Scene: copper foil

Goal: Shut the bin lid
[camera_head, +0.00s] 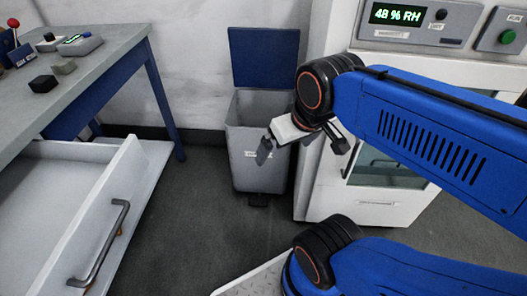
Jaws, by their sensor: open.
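The bin (258,161) is a grey box standing on the floor against the back wall, left of the white cabinet. Its blue lid (264,57) stands upright at the back, so the bin is open. A dark pedal (258,200) shows at the bin's front foot. My gripper (303,150) is in front of the bin's upper right side in the picture, below the lid. It is open and appears empty. My gripper and wrist hide the bin's right rim. I cannot tell how far the gripper is from the bin.
A white cabinet (312,192) with a humidity display (397,14) stands right of the bin. A workbench (115,52) with small items is at left. A white drawer (112,203) stands open below it. Grey floor (190,220) is clear between drawer and bin.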

